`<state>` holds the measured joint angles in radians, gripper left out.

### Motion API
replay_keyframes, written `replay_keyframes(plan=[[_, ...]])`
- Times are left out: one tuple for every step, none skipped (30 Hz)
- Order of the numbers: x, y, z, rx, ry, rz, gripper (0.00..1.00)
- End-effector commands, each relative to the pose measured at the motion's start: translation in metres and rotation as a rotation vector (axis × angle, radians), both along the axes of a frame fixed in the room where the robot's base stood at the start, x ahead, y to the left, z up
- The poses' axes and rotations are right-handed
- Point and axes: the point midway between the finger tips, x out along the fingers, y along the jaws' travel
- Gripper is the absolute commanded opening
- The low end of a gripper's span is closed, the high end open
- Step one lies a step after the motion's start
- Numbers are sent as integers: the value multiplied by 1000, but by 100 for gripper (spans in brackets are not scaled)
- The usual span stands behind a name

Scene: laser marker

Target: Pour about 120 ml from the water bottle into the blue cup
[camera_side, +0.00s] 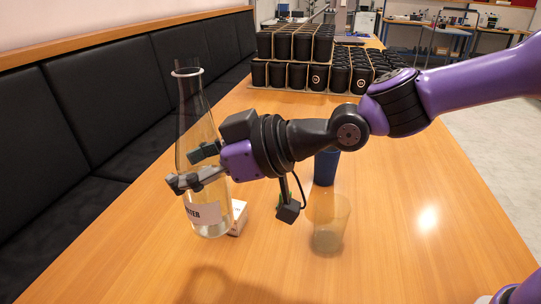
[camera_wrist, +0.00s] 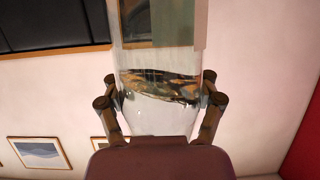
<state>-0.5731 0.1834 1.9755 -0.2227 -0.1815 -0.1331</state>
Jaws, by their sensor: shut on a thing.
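The water bottle (camera_side: 205,212) is a clear, long-necked glass carafe with a white label, at the left of the side view. It stands nearly upright; I cannot tell if its base touches the table. My gripper (camera_side: 186,170) is shut on its body, above the label. In the wrist view the bottle (camera_wrist: 158,118) fills the space between my gripper's fingers (camera_wrist: 160,103), with a water line across it. The blue cup (camera_side: 326,170) stands on the table right of the bottle, its upper part hidden behind my arm.
A clear tinted glass (camera_side: 329,225) stands in front of the blue cup. A small white box (camera_side: 239,216) sits close behind the bottle. Stacked black cups in trays (camera_side: 296,75) fill the table's far end. A black padded bench (camera_side: 110,100) runs along the left; the table's right front is clear.

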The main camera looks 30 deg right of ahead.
Motion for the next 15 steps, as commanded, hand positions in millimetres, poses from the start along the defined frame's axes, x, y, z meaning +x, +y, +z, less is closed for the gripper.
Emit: replay_keyframes(plan=[[12,-7,0,2,-3,-44,9],[19,-12,0,2,-5,-73,9],[29,-19,-1,2,-4,-115,9],[36,-24,-1,3,-4,-147,9],[45,-31,-2,3,-4,-187,9],[56,-40,-2,3,-4,-239,9],[65,-49,-2,1,-4,-283,9],[74,-57,-2,2,-5,-326,9],[85,-68,-2,3,-5,-386,9],[93,-78,-2,3,-6,-432,9],[101,-87,-2,3,-5,-480,9],[110,-101,-2,4,-5,-544,9],[117,-111,-1,4,-6,-592,9],[123,-121,-1,3,-5,-639,9],[131,-134,1,5,-5,-700,9]])
